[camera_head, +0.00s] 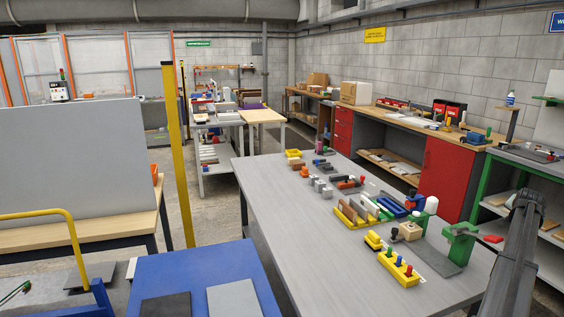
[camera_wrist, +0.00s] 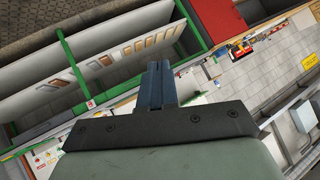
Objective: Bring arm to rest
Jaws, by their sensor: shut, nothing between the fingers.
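My gripper (camera_wrist: 157,88) shows in the wrist view with its two dark fingers together and nothing between them. It is in the air, apart from the surfaces below. In the camera_head view a dark part of my arm reaches in at the lower right, beside the grey table (camera_head: 300,225). I cannot make out the fingers there. A dark board (camera_head: 166,305) and a light grey board (camera_head: 234,299) lie side by side on a blue surface (camera_head: 190,266) at the bottom.
A yellow block with coloured pegs (camera_head: 399,267), a green stand (camera_head: 461,243) and several small parts crowd the grey table's right side. A yellow post (camera_head: 178,155) and a large grey panel (camera_head: 70,150) stand at left. The wrist view shows a white shelf unit with green edges (camera_wrist: 90,70).

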